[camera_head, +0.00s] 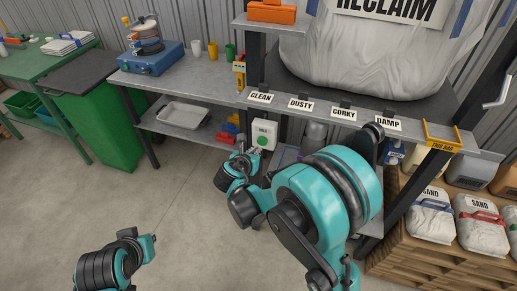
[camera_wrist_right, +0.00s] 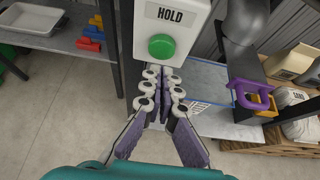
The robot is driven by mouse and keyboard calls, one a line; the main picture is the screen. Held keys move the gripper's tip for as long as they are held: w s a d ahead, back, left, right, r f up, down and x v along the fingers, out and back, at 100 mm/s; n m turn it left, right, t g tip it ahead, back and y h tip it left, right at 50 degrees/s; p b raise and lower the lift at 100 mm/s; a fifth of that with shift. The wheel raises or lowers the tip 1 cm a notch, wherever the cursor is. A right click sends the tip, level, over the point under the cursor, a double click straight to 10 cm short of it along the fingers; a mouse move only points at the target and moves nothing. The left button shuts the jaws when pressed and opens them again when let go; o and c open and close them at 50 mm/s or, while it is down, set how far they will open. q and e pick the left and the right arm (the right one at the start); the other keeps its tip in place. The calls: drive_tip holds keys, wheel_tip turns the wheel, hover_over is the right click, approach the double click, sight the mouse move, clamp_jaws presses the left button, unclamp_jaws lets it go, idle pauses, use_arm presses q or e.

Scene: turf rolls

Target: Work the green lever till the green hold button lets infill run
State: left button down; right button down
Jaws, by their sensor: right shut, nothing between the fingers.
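The green hold button (camera_head: 263,141) sits on a white box labelled HOLD (camera_head: 262,128), fixed at the shelf's front post. In the right wrist view the button (camera_wrist_right: 162,47) is round and raised, below the HOLD label. My right gripper (camera_wrist_right: 162,76) is shut and empty, its fingertips just below the button; contact cannot be told. In the head view this gripper (camera_head: 257,154) is small and partly hidden by my arm. My left arm shows at the lower left; its fingers are too unclear to read. I cannot make out a green lever in either view.
A purple handle (camera_wrist_right: 255,96) stands right of the box, by a grey pipe (camera_wrist_right: 243,30). A shelf edge with labels such as CLEAN (camera_head: 260,97) runs above. Sand bags (camera_head: 430,215) sit on a pallet at right.

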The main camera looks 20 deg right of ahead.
drive_tip(key=p+v, duration=0.2)
drive_tip(key=v, duration=0.6)
drive_tip(key=shift+a+r+p, duration=0.15)
drive_tip(key=shift+r+p, duration=0.05)
drive_tip(key=shift+p, duration=0.1)
drive_tip(key=shift+s, duration=0.1)
drive_tip(key=s+d+r+m+g+y, duration=0.1)
drive_tip(key=s+d+r+m+y, duration=0.1)
drive_tip(key=s+m, duration=0.7)
drive_tip(key=s+d+r+m+g+y, duration=0.2)
drive_tip(key=s+m, duration=0.8)
drive_tip(key=m, duration=1)
drive_tip(key=d+y, duration=0.1)
drive_tip(key=y, duration=0.1)
drive_tip(key=shift+y, duration=0.4)
drive_tip(key=shift+s, duration=0.15)
